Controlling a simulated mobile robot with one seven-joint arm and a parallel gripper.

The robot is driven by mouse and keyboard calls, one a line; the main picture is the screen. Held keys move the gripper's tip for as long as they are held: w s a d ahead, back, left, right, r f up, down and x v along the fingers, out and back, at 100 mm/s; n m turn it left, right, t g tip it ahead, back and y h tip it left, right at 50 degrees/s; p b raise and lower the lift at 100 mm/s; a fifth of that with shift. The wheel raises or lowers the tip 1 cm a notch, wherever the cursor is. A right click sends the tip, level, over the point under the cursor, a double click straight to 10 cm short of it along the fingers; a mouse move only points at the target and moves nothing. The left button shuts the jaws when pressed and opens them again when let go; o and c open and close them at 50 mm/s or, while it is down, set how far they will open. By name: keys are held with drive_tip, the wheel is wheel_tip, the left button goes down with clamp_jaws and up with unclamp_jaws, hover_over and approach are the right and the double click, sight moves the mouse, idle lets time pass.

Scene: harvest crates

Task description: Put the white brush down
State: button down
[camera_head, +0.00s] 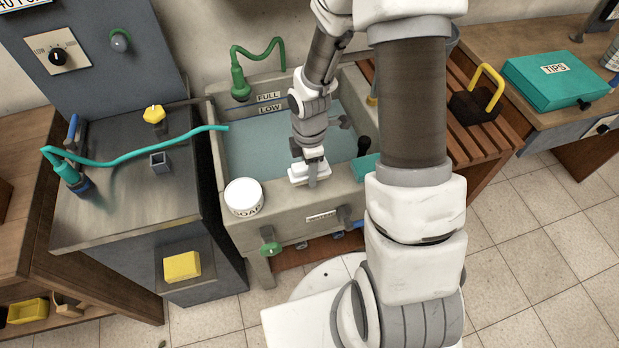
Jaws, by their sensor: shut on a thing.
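My gripper (312,178) is shut on the white brush (297,174), a small pale block between and beside its fingers. The gripper points down over the front rim of the grey wash basin (232,230). The fingers hide part of the brush. I cannot tell whether the brush touches the rim or hangs just above it.
A white soap tub (243,197) stands on the rim's left corner. A teal object (365,167) lies to the right, partly behind my arm. Water (255,150) fills the basin behind. A slatted wooden rack (478,135) is at the right.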

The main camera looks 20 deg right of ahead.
drive_tip(key=shift+f, duration=1.9)
drive_tip(key=shift+b, duration=0.3)
